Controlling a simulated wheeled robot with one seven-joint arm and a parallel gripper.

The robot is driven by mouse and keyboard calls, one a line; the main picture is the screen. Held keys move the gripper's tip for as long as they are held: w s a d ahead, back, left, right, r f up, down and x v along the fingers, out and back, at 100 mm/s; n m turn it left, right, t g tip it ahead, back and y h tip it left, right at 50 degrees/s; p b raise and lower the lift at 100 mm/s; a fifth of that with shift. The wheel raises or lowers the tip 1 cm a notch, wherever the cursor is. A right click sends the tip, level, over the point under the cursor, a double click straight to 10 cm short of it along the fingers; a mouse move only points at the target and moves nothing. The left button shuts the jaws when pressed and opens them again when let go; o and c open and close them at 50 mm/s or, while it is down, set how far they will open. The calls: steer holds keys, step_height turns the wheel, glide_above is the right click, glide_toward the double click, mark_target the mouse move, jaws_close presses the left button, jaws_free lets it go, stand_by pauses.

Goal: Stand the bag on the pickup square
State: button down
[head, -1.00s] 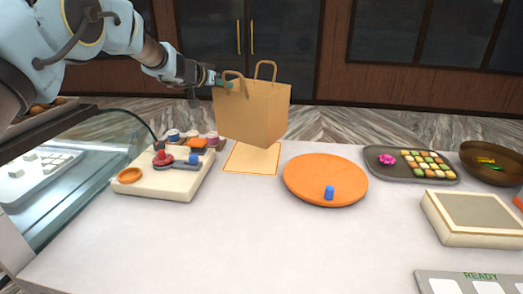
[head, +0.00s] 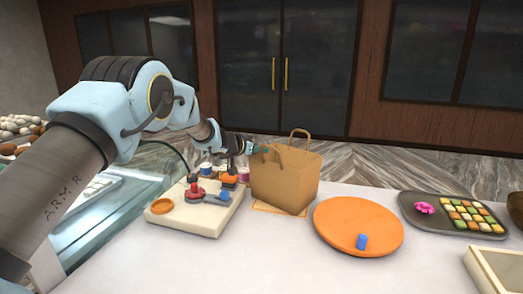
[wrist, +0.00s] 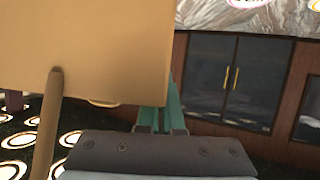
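The bag (head: 285,182) is brown paper with two looped handles and stands upright over the pickup square. The pickup square (head: 262,208) is a tan patch with an orange outline. My gripper (head: 254,149) is at the bag's upper left, by a handle. In the wrist view, the bag's wall (wrist: 85,45) fills the upper left beside my teal fingers (wrist: 162,115). They look closed at the bag's top; the exact grip point is hidden.
A cream board (head: 205,219) with small red, blue and orange items stands close left of the bag. A grey tray of sweets (head: 420,219) is farther right. The front counter is clear.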

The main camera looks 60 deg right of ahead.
steer(key=shift+f, duration=0.1)
steer(key=c, duration=1.1)
jaws_free()
steer(key=b+v, duration=0.4)
steer(key=v, duration=0.8)
